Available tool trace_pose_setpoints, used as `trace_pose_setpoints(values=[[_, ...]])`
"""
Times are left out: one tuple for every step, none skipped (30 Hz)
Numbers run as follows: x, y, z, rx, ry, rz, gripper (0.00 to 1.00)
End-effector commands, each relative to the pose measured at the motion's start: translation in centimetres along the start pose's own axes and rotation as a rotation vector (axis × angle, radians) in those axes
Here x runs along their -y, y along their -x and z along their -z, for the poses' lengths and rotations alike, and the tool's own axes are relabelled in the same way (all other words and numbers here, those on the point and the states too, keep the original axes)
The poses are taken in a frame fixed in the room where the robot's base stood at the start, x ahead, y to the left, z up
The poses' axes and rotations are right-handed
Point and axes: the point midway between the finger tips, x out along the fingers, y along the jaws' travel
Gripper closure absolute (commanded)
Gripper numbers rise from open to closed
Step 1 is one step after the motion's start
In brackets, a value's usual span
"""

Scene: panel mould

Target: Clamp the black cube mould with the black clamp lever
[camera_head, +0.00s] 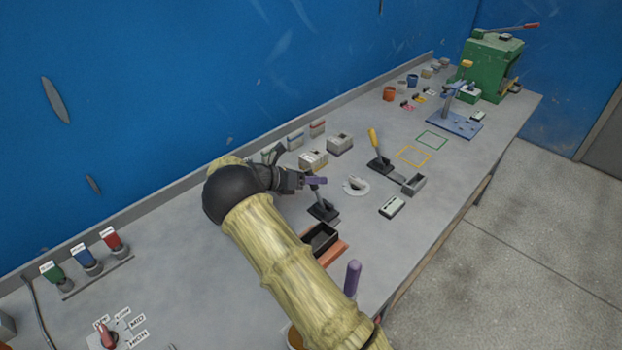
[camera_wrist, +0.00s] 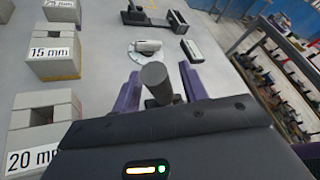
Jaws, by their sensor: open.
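The black clamp lever (camera_head: 317,192) stands up from its dark base (camera_head: 323,212) on the bench. In the wrist view its dark round grip (camera_wrist: 155,77) is between the two purple fingers. My gripper (camera_head: 314,180) is open around the top of the lever; it also shows in the wrist view (camera_wrist: 160,85). I cannot tell whether a finger touches the grip. The black cube mould (camera_head: 321,237) is an open box on an orange-brown plate (camera_head: 334,256), in front of the clamp base. My forearm partly covers it in the head view. The mould is not visible in the wrist view.
Gauge blocks (camera_wrist: 51,53) stand left of the gripper in the wrist view. A yellow-handled clamp (camera_head: 376,150) with a grey mould (camera_head: 415,183), a white dial (camera_head: 356,186) and a small display box (camera_head: 392,206) are to the right. A purple handle (camera_head: 352,277) stands near the front edge.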

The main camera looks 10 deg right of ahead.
Motion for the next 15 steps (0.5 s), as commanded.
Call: trace_pose_setpoints(values=[[-0.02,0.10,0.01,0.001,0.000,-0.001,0.57],[-0.04,0.15,0.01,0.001,0.000,-0.002,0.63],[-0.07,0.23,0.03,0.002,0.001,-0.003,0.70],[-0.08,0.28,0.04,0.002,0.001,-0.004,0.76],[-0.09,0.32,0.05,0.002,0.001,-0.004,0.82],[-0.11,0.37,0.06,0.003,0.001,-0.005,0.90],[-0.12,0.40,0.06,0.003,0.002,-0.005,0.96],[-0.13,0.43,0.07,0.003,0.002,-0.005,1.00],[-0.14,0.46,0.08,0.003,0.002,-0.006,1.00],[-0.14,0.48,0.08,0.003,0.002,-0.006,1.00],[-0.15,0.50,0.09,0.003,0.002,-0.006,1.00],[-0.15,0.51,0.09,0.003,0.002,-0.006,1.00],[-0.15,0.53,0.09,0.003,0.002,-0.007,1.00],[-0.15,0.54,0.09,0.003,0.001,-0.007,1.00],[-0.13,0.55,0.09,0.002,0.000,-0.008,1.00]])
